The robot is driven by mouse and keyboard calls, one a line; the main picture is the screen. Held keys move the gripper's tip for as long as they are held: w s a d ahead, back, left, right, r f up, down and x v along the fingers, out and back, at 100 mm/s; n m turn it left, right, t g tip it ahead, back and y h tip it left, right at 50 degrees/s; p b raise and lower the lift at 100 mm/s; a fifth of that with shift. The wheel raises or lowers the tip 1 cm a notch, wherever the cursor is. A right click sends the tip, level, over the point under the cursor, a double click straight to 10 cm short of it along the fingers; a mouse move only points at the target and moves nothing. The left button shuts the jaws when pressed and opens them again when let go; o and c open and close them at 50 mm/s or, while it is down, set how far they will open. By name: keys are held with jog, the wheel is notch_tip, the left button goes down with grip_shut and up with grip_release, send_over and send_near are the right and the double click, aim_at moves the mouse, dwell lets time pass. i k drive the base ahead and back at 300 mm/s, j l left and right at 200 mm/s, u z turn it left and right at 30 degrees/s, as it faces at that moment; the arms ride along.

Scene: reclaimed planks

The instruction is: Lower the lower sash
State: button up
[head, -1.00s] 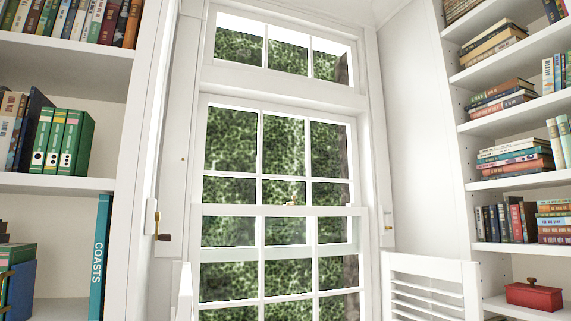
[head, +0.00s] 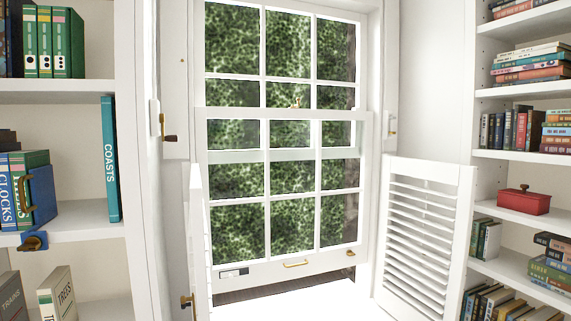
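The white lower sash (head: 240,268) is in the middle of the head view, in front of the upper sash (head: 236,80). It is raised: a dark gap (head: 262,290) shows between its bottom rail and the white sill (head: 300,303). The bottom rail carries a brass pull (head: 295,264), a small brass knob (head: 350,253) at the right and a small black-and-white piece (head: 234,272) at the left. A brass latch (head: 295,102) sits on the top rail of the lower sash. My gripper is not in view.
Louvred shutters stand open, one at the right (head: 422,230) and one edge-on at the left (head: 199,240). Bookshelves flank the window, with books at left (head: 110,160) and a red box (head: 523,200) at right. A crank handle (head: 168,137) is on the left frame.

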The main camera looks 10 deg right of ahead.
aim_at(269, 270)
jog(key=i+l+u, duration=0.25)
jog(key=i+l, duration=0.4)
jog(key=i, duration=0.4)
jog(key=i+l+u, duration=0.25)
jog(key=i+l, duration=0.6)
jog(key=i, duration=0.15)
jog(key=j+z, duration=0.35)
jog(key=j, duration=0.2)
